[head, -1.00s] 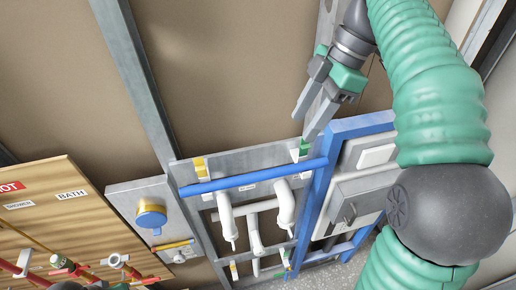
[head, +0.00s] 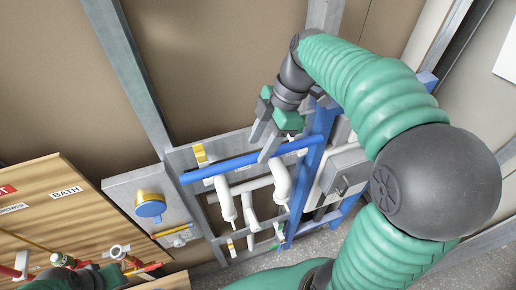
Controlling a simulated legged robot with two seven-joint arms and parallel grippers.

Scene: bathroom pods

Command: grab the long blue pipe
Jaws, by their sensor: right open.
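The long blue pipe (head: 222,167) lies across the top of a metal frame, tilted up to the right, held at its left end near a yellow clip (head: 200,154). My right gripper (head: 260,145) comes down from above at the pipe's right half. Its two grey fingers are apart, and one reaches down over the pipe. I cannot tell whether they touch it. A dark and green piece at the bottom left edge looks like part of my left gripper (head: 75,277); its fingers cannot be made out.
White pipes (head: 282,185) hang below the blue pipe. A blue upright frame (head: 308,180) and a grey box (head: 345,172) stand to the right. A panel with a blue round knob (head: 151,207) and a wooden board (head: 45,208) with valves are to the left.

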